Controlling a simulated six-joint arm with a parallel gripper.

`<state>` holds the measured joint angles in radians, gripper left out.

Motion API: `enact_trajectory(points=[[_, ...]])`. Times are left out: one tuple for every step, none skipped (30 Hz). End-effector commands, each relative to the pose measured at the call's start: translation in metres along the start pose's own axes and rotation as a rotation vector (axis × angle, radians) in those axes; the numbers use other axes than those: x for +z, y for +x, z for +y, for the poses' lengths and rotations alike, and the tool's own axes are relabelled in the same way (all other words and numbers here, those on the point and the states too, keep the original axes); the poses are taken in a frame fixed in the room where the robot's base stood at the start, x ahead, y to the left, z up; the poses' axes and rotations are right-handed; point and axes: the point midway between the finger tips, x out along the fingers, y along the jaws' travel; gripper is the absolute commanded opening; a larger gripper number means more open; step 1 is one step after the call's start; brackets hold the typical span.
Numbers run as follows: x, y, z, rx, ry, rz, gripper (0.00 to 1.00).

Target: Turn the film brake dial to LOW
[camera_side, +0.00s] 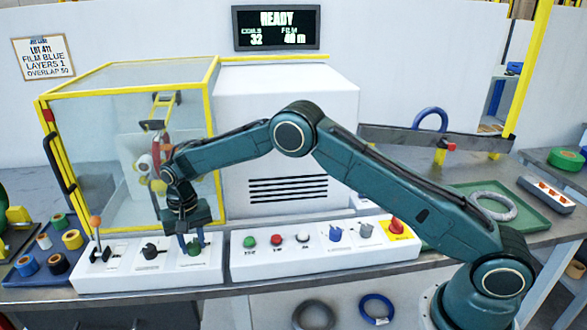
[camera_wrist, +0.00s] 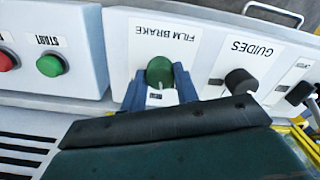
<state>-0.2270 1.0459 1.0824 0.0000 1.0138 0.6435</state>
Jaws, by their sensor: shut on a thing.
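The film brake dial (camera_wrist: 160,70) is a green knob on the white control box, below the FILM BRAKE label, which appears upside down in the wrist view. My gripper (camera_wrist: 159,84) is shut on the dial, with a blue finger on each side of it. In the side view, my gripper (camera_side: 194,244) points down at the right part of the left control box (camera_side: 120,280), and the green dial shows between the fingers. The dial's pointer and its LOW mark cannot be made out.
The black GUIDES knob (camera_wrist: 240,82) stands close beside the dial. An orange-tipped lever (camera_side: 95,222) rises at the box's left end. The right control box (camera_side: 320,263) carries the green START button (camera_side: 249,241) and a red mushroom button (camera_side: 397,225). The display (camera_side: 276,28) reads READY.

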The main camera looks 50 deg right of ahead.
Motion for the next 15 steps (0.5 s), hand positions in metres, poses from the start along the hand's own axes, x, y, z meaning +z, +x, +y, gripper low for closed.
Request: enact_trajectory(points=[[-0.0003,-0.0006,0.0,-0.001,-0.039,0.001,0.07],[-0.0004,-0.0006,0.0,-0.001,-0.065,0.001,0.07],[-0.0004,-0.0006,0.0,-0.001,-0.101,0.001,0.07],[-0.0004,-0.0007,0.0,-0.001,-0.128,0.001,0.07],[-0.0004,-0.0007,0.0,-0.001,-0.155,0.001,0.07],[-0.0004,-0.0007,0.0,-0.001,-0.194,0.001,0.07],[-0.0005,-0.0007,0.0,-0.001,-0.222,0.001,0.07],[-0.0005,-0.0007,0.0,-0.001,-0.25,0.001,0.07],[-0.0005,-0.0007,0.0,-0.001,-0.289,0.001,0.07],[-0.0005,-0.0007,0.0,-0.001,-0.317,0.001,0.07],[-0.0005,-0.0008,0.0,-0.001,-0.345,0.001,0.07],[-0.0005,-0.0008,0.0,-0.001,-0.384,0.001,0.07],[-0.0005,-0.0008,0.0,-0.001,-0.412,0.001,0.07],[-0.0005,-0.0008,0.0,-0.001,-0.44,0.002,0.07],[-0.0005,-0.0008,0.0,-0.001,-0.477,0.002,0.07]])
